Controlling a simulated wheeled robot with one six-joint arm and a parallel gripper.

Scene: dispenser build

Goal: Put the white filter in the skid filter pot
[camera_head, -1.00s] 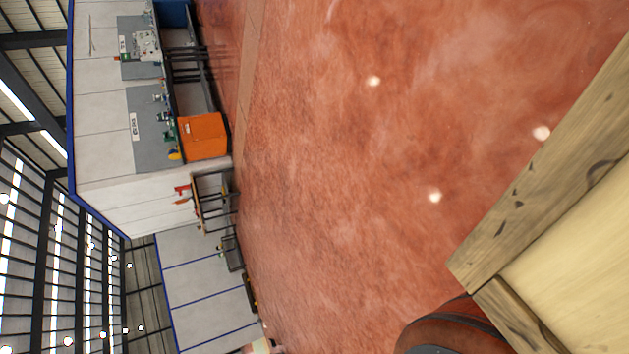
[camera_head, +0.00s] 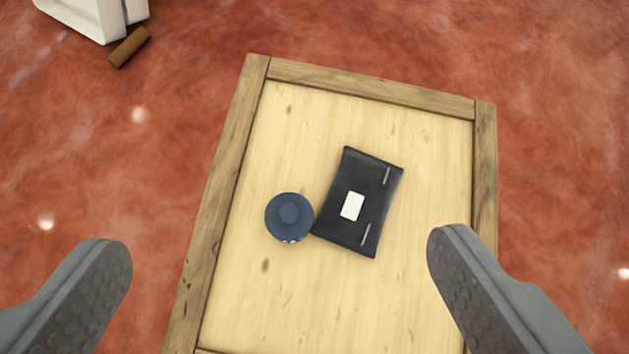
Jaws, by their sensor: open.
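My gripper (camera_head: 280,262) is open and empty, its two grey fingers wide apart at the lower left and lower right of the view. It is above a wooden table with a framed top (camera_head: 360,300). No white filter and no skid filter pot can be made out in this view.
On the table lie a round dark blue lidded object (camera_head: 289,216) and, close to its right, a flat black case (camera_head: 345,232) with a white label. The table's front part is clear. A white object (camera_head: 88,14) and a brown block (camera_head: 129,47) are at the upper left, over red floor.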

